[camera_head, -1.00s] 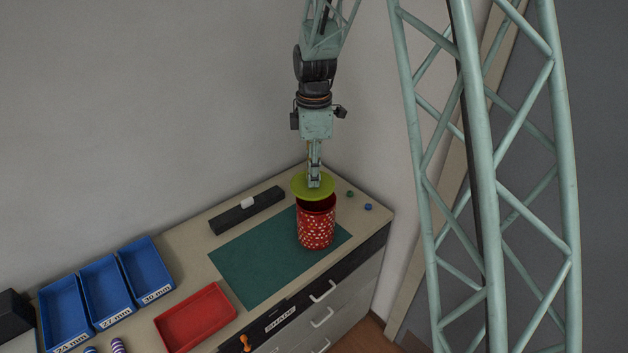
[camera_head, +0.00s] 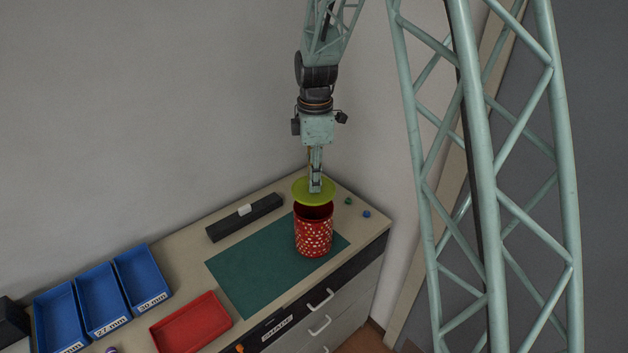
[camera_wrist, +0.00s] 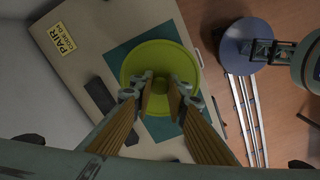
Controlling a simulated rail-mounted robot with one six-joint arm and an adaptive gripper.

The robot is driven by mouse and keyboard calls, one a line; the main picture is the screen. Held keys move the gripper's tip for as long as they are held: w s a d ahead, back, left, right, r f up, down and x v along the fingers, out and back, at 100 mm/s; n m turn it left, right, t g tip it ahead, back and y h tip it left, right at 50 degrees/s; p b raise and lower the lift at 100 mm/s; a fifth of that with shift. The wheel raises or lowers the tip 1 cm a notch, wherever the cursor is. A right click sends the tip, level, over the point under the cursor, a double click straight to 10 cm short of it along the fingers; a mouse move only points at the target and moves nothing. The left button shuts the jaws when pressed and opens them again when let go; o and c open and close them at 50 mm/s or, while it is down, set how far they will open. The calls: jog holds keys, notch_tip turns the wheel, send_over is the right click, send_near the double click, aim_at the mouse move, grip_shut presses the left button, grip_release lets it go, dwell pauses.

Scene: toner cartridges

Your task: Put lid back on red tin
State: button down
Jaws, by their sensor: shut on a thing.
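The red tin (camera_head: 313,235) with white spots stands upright and open on the green mat, its dark inside partly showing. My gripper (camera_head: 316,188) points down and is shut on the yellow-green round lid (camera_head: 301,191), which it holds roughly level just above the tin's mouth. A dark gap shows between the lid and the tin's front rim. In the wrist view the lid (camera_wrist: 150,55) lies under my gripper (camera_wrist: 160,92), whose fingers are at the knob in its middle. The lid hides the tin there.
The green mat (camera_head: 245,268) lies on the worktop. A black bar-shaped object (camera_head: 225,226) lies behind it. A green (camera_head: 348,201) and a blue small piece (camera_head: 367,214) lie right of the tin. Blue bins (camera_head: 140,275) and a red tray (camera_head: 190,322) are at left.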

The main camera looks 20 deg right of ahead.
jog(key=shift+f+b, duration=1.45)
jog(key=shift+f, duration=1.45)
jog(key=shift+f+b, duration=0.2)
jog(key=shift+b, duration=0.5)
dwell(1.6)
dwell(0.4)
jog(key=c, duration=2.5)
grip_release()
jog(key=shift+o, duration=0.2)
jog(key=o, duration=0.5)
jog(key=shift+r, duration=0.25)
